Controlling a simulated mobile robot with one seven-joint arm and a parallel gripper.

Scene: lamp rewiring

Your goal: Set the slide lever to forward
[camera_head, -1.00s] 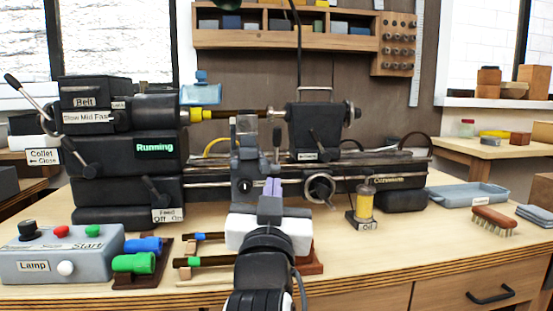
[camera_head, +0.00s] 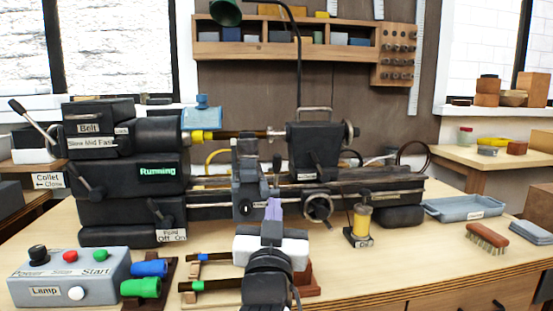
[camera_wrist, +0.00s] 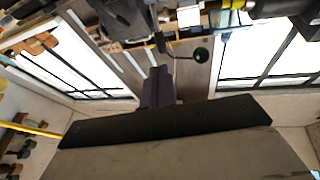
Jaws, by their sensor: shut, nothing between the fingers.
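The carriage (camera_head: 246,190) of the dark lathe is at mid-bed. A small dark lever (camera_head: 276,168) stands roughly upright at its right side and may be the slide lever; its setting cannot be read. My gripper (camera_head: 273,206) has purple fingers pointing up, in front of the carriage and below that lever. The fingers also show in the wrist view (camera_wrist: 158,86); they are shut and empty. Contact with the lever cannot be made out.
A handwheel (camera_head: 318,207) and oiler (camera_head: 361,222) are right of my gripper. Colored-handled tools (camera_head: 145,287) and the control box (camera_head: 70,276) are at left. The lathe's green sign (camera_head: 157,171) reads Running. A tray (camera_head: 465,208) and brush (camera_head: 487,238) lie at right.

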